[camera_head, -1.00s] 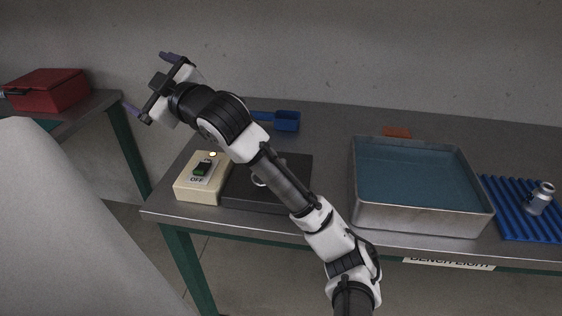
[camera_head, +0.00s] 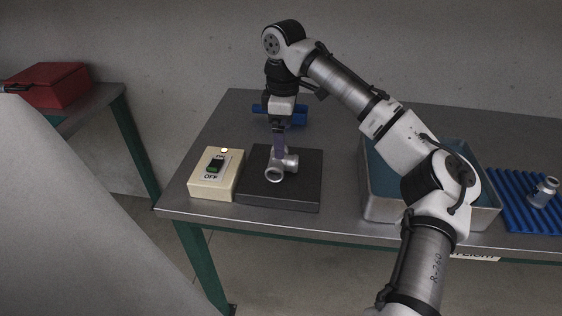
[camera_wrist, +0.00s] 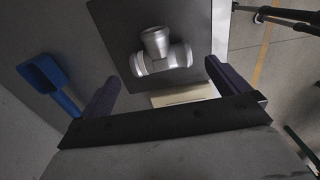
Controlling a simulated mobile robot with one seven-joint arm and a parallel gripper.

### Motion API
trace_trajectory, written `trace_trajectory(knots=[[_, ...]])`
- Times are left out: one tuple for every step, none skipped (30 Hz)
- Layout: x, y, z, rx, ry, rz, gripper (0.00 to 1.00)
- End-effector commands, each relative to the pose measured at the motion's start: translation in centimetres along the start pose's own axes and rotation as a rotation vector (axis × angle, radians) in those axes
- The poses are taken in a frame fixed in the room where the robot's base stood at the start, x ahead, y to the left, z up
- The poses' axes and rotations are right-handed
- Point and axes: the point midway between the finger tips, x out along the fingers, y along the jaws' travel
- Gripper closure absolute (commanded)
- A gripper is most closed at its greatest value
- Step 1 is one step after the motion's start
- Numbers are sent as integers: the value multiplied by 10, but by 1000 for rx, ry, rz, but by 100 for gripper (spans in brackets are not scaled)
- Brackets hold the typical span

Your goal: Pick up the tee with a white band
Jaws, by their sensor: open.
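A silver-grey pipe tee (camera_head: 275,174) lies on the black square plate (camera_head: 305,192); it also shows in the wrist view (camera_wrist: 160,52) between and beyond the finger ends. I cannot make out a white band on it. My gripper (camera_head: 279,150) points down over this tee, with its purple fingers spread wide in the wrist view (camera_wrist: 161,72). I cannot tell whether a finger touches the tee. Another small metal fitting (camera_head: 542,192) sits on the blue ribbed mat (camera_head: 515,205) at the right, too small to show a band clearly.
A cream switch box (camera_head: 208,190) stands left of the plate. A blue scoop (camera_head: 299,115) lies behind my gripper. A metal tray with a blue floor (camera_head: 380,212) stands at the right, partly behind my arm. A red box (camera_head: 55,85) is on another bench.

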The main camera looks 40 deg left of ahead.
Motion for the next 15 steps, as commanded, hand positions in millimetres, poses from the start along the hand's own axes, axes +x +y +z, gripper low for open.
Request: trace_trajectory(knots=[[8,0,0,0,-1,-1,0],[12,0,0,0,-1,0,0],[17,0,0,0,0,1,0],[20,0,0,0,0,1,0],[23,0,0,0,0,1,0],[25,0,0,0,0,2,0],[27,0,-1,0,1,2,0],[28,0,-1,0,1,2,0],[31,0,-1,0,1,2,0],[34,0,-1,0,0,1,0],[37,1,-2,0,0,1,0],[42,1,-3,0,-1,1,0],[46,1,-4,-1,-1,1,0],[51,1,-4,-1,-2,1,0],[57,2,-5,-1,-1,2,0]])
